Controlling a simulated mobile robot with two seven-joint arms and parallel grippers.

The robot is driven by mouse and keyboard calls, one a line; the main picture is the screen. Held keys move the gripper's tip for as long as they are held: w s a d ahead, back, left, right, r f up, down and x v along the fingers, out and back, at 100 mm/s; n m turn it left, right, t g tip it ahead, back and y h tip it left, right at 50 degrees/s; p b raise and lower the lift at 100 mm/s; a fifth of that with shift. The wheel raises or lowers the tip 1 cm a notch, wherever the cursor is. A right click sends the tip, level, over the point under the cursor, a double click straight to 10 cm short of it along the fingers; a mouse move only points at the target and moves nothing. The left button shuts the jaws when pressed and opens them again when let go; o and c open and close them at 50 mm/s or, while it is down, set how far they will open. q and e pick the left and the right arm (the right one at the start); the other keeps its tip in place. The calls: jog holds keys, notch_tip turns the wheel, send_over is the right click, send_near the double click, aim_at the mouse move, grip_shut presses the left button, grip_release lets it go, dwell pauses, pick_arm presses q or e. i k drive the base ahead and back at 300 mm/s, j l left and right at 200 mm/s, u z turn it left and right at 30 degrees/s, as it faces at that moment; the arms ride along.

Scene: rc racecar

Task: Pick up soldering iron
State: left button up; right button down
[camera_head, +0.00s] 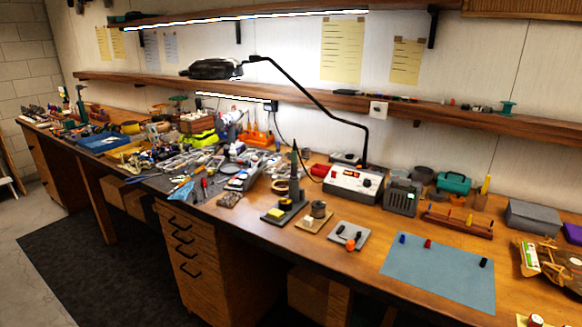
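A dark, slender, upright tool that looks like the soldering iron (294,178) stands near the middle of the workbench. It appears to rest in a dark stand (272,214) with a yellow pad at its base. A white and red box with a display, likely the soldering station (352,187), sits to its right and behind it. The iron's tip and any cord are too small to make out. Neither of my grippers is in the head view.
The long wooden workbench (340,268) is crowded with tools on its left half. A blue-grey mat (440,272) lies at the right with a few small parts on it. A black lamp arm (318,102) arches above the station. A wooden shelf (450,106) runs along the wall.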

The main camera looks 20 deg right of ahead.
aim_at(293, 176)
jog(key=z, duration=1.3)
jog(key=i+l+z, duration=0.15)
jog(key=z, duration=0.3)
jog(key=i+l, duration=0.2)
jog(key=i, duration=0.35)
